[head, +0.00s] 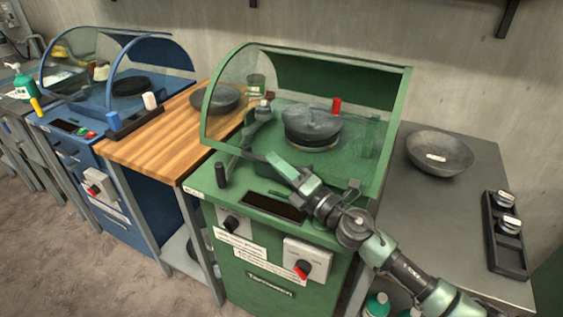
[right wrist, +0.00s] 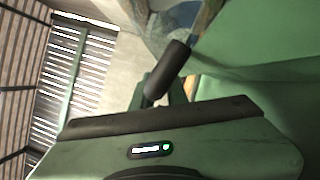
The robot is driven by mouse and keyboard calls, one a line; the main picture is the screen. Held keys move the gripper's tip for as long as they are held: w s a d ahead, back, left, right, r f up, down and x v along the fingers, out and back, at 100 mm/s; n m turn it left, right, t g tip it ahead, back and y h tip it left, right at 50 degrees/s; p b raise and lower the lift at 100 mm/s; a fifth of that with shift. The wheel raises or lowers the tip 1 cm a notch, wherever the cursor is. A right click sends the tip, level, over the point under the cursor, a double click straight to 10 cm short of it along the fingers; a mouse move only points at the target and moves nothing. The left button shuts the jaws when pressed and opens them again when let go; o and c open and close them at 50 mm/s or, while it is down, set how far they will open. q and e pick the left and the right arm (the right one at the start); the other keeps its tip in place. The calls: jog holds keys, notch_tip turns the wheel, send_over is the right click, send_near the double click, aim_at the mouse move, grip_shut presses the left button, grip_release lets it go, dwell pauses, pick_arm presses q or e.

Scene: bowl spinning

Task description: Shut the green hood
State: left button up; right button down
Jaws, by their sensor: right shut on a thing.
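The green hood (head: 290,47) is a clear curved cover with a green frame on the green machine (head: 265,250). Its front edge stands above the deck, with a gap below. Inside is a round dark grey bowl (head: 312,125). My right gripper (head: 274,161) reaches in from the lower right to the hood's front edge and is shut on it; the contact itself is mostly hidden. The right wrist view shows a black cylinder (right wrist: 168,70) ahead of my gripper body and a green surface (right wrist: 250,60) at right. My left gripper is not in view.
A wooden table (head: 160,140) with a dark bowl (head: 226,99) stands to the left. Beyond it is a blue machine with a clear hood (head: 160,55). A grey table (head: 420,215) at right carries a bowl (head: 440,153) and a black holder (head: 505,245).

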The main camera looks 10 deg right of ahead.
jog(key=shift+s+a+f, duration=0.1)
jog(key=shift+f, duration=0.2)
jog(key=c, duration=1.7)
grip_release()
jog(key=shift+r, duration=0.15)
